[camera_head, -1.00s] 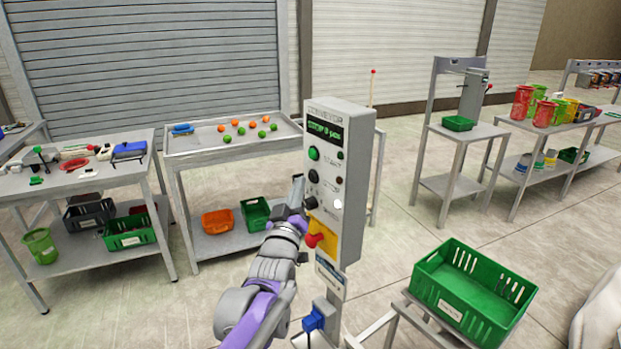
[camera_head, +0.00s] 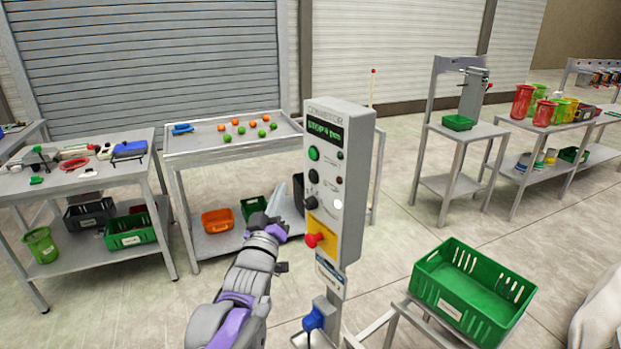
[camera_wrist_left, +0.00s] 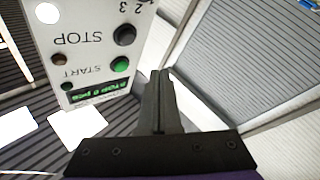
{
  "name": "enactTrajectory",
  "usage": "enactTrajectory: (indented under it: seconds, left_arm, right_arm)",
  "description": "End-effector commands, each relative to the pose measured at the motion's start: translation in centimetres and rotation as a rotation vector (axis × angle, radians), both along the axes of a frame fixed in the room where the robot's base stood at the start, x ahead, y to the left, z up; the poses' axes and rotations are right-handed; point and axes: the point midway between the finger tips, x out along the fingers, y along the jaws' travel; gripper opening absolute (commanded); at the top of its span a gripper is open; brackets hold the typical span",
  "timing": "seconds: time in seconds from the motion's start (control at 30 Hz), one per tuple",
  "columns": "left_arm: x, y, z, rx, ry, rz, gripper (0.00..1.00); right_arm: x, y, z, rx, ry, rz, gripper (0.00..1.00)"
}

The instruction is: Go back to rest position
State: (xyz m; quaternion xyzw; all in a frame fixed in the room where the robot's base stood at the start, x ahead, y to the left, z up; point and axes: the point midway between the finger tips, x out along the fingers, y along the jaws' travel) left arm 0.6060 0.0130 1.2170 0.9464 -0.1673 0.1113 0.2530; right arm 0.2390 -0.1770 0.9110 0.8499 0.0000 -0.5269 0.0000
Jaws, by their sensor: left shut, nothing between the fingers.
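My left gripper (camera_head: 276,204) is to the left of the conveyor control box (camera_head: 347,190) in the head view, apart from it. Its fingers are shut and empty, and they show close together in the left wrist view (camera_wrist_left: 160,95). The control box carries a green-lit display (camera_head: 325,132) that reads STOP, a green button (camera_head: 314,153), dark knobs and a red emergency button (camera_head: 314,240) on a yellow plate. In the left wrist view the control box (camera_wrist_left: 90,60) appears upside down beside the fingers. My right gripper is not in view.
A green crate (camera_head: 413,285) stands at the front right. A table (camera_head: 190,148) with orange and green balls is behind the arm, with bins on its lower shelf (camera_head: 200,247). A tool table (camera_head: 60,185) is at the left. Open floor (camera_head: 400,220) lies right of the control box.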

Motion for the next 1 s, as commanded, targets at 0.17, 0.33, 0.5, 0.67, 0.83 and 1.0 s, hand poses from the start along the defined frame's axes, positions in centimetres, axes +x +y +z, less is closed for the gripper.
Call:
enactTrajectory:
  seconds: [0.17,0.33,0.5,0.67,0.83,1.0]
  left_arm:
    - [0.0,0.0,0.0,0.0,0.0,0.0,0.0]
    - [-0.3,0.5,-0.3,0.015,0.023,0.011,0.0]
    - [-3.6,4.3,-4.1,0.142,0.224,0.082,0.0]
    - [-11.2,9.6,-11.5,0.33,0.551,0.143,0.0]
    - [-20.9,13.4,-19.2,0.492,0.869,0.138,0.0]
    - [-29.9,15.5,-25.2,0.6,1.12,0.085,0.0]
  right_arm:
    - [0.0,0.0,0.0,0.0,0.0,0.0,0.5]
    - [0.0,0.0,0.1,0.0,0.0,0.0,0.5]
    - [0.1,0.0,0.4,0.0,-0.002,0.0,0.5]
    - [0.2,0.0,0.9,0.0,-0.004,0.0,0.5]
    - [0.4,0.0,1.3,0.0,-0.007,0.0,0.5]
    - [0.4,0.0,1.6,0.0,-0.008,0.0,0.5]
